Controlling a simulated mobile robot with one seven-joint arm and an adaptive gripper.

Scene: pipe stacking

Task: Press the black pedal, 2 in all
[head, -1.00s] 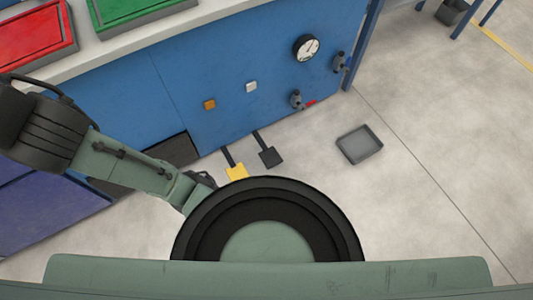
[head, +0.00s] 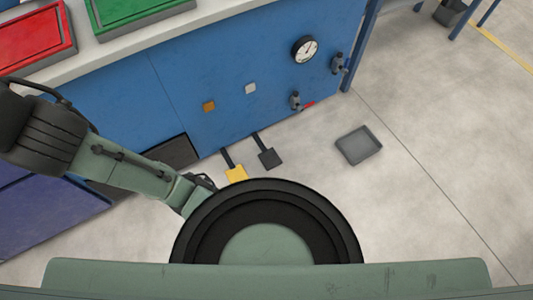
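The black pedal (head: 270,158) sticks out low from the blue cabinet front, just above the floor. A yellow pedal (head: 236,173) is beside it on the left, its lower edge close to my round black body part in the picture. My gripper (head: 205,183) is at the lower end of my green arm, left of the yellow pedal. It is partly hidden behind my own body, and its fingertips do not show clearly. It appears apart from the black pedal.
The blue cabinet (head: 260,60) carries a gauge (head: 304,50), orange (head: 209,106) and white (head: 251,88) buttons, and valves (head: 296,101). A grey tray (head: 359,145) lies on the floor to the right. Red (head: 35,38) and green (head: 135,10) trays sit on top.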

